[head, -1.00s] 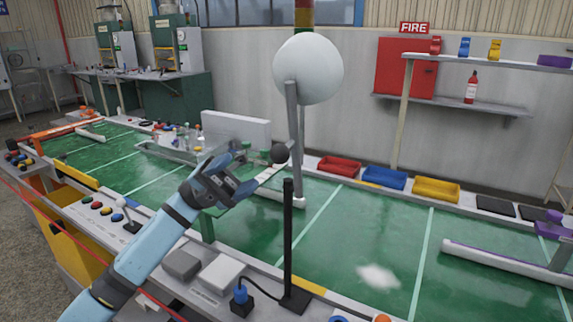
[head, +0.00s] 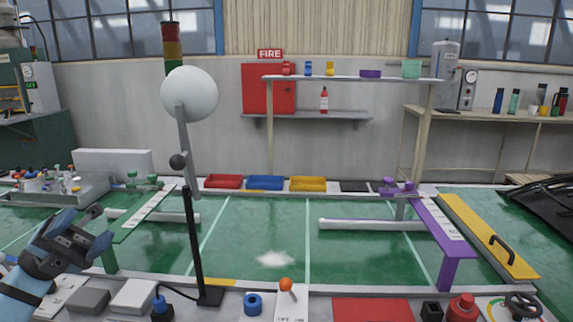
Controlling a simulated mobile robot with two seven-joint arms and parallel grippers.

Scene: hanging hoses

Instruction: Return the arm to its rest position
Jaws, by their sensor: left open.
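My left gripper (head: 99,227), with a light blue arm and dark jaws, is at the lower left of the head view. It is open and I see nothing between its fingers. It appears in front of the left end of the green-topped table (head: 250,225), left of the green stand (head: 138,214). I cannot tell its exact height above the table. My right gripper is not in view.
A black post (head: 194,245) stands near the front edge, with a white globe (head: 189,94) on a grey arm behind it. Grey boxes (head: 88,299) lie below my gripper. A purple stand (head: 443,235) is at the right. The table's middle is mostly clear.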

